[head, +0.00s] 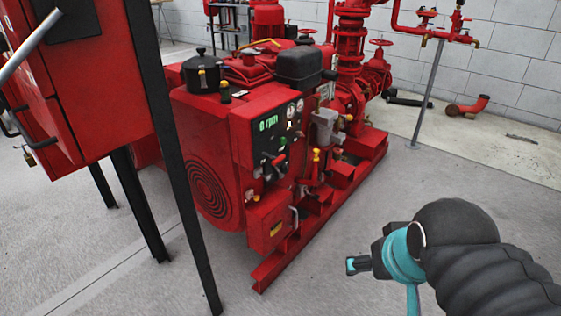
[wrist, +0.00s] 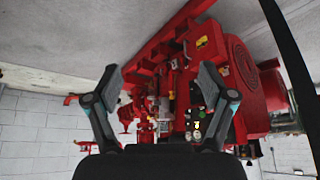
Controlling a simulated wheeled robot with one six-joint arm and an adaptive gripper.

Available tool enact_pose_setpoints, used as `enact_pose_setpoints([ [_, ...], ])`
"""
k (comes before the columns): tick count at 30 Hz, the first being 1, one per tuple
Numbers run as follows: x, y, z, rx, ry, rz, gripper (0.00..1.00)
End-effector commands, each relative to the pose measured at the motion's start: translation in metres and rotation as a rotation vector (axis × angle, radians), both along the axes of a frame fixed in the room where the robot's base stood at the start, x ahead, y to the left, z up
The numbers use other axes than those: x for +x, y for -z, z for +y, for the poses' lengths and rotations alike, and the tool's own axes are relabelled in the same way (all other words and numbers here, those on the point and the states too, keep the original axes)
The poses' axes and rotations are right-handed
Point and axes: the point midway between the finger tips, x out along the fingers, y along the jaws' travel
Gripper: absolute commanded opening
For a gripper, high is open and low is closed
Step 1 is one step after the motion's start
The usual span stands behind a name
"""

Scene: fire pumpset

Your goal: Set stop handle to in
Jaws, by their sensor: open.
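The red diesel engine of the pumpset (head: 210,150) stands in the middle of the head view. Its dark control panel (head: 272,140) shows a green "0 rpm" readout, round gauges, and a small red handle (head: 279,159) at its lower part. Whether this is the stop handle I cannot tell. My gripper (head: 358,264) is in front of the engine at lower right, apart from it. In the wrist view my gripper (wrist: 158,88) is open and empty, with the tilted pumpset beyond its fingers. The panel (wrist: 226,122) shows there behind and beside the right finger.
A red cabinet (head: 90,90) on black legs (head: 172,170) stands close at left. The red base rail (head: 275,262) sticks out along the floor.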

Motion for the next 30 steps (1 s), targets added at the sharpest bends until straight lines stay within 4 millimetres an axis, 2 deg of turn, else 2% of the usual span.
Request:
enact_pose_setpoints([
  [1, 0.0, 0.0, 0.0, 0.0, 0.0, 0.0, 0.82],
  [5, 0.001, 0.006, 0.0, 0.0, 0.0, 0.011, 0.5],
  [8, 0.006, 0.019, 0.0, 0.0, 0.0, 0.055, 0.25],
  [11, 0.023, 0.028, 0.0, 0.002, 0.0, 0.099, 0.0],
  [20, 0.118, 0.011, 0.017, 0.112, 0.054, 0.161, 0.0],
  [30, 0.249, -0.024, 0.056, 0.376, 0.239, 0.211, 0.0],
])
